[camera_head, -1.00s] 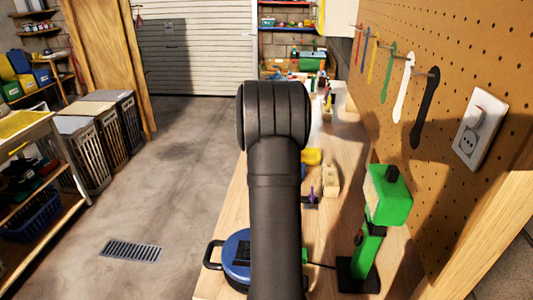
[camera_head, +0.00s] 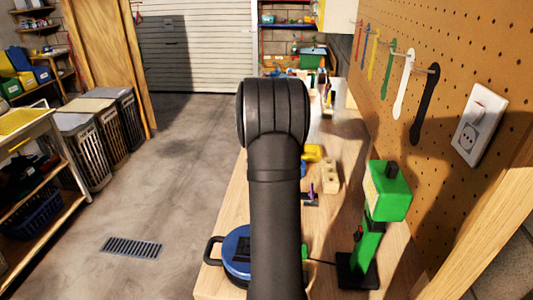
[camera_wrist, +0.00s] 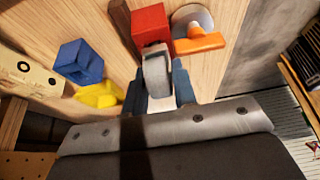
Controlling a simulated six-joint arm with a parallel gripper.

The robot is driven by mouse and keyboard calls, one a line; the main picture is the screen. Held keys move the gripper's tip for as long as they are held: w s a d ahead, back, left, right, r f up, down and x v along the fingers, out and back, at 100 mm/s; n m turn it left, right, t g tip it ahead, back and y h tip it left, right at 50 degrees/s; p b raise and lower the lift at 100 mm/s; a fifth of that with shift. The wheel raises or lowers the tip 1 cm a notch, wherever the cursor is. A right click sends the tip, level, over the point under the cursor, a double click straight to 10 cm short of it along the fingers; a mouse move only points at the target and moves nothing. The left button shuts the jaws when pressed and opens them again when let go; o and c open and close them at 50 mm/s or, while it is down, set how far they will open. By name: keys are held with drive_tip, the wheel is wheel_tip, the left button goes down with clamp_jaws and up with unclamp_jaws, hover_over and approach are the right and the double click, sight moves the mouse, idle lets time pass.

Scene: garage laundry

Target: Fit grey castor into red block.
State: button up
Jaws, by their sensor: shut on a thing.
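The grey castor (camera_wrist: 157,72), with a pale rounded wheel, shows in the wrist view between the two dark fingers of my gripper (camera_wrist: 159,88), which is shut on it. The red block (camera_wrist: 150,22) lies just beyond the castor on the wooden bench top. The castor overlaps the block's near end in this view. I cannot tell whether they touch or whether any part is inside the block. In the head view my arm hides the gripper, castor and red block.
An orange-handled piece with a grey disc (camera_wrist: 205,40) lies right of the red block. A blue block (camera_wrist: 78,62), yellow piece (camera_wrist: 98,94) and holed wooden block (camera_wrist: 28,72) lie left. A green machine (camera_head: 388,188) stands by the pegboard (camera_head: 450,55); a blue round object (camera_head: 236,258) is near.

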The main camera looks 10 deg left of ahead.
drive_tip(key=shift+s+f, duration=0.2)
drive_tip(key=shift+f, duration=0.3)
drive_tip(key=o, duration=1.1)
drive_tip(key=shift+f, duration=0.1)
drive_tip(key=shift+a, duration=0.1)
drive_tip(key=shift+s+a, duration=0.1)
drive_tip(key=v, duration=1.8)
drive_tip(key=shift+w+d+r, duration=0.3)
drive_tip(key=shift+w, duration=0.05)
drive_tip(key=shift+f, duration=0.1)
drive_tip(key=x, duration=1.7)
drive_tip(key=shift+a, duration=0.1)
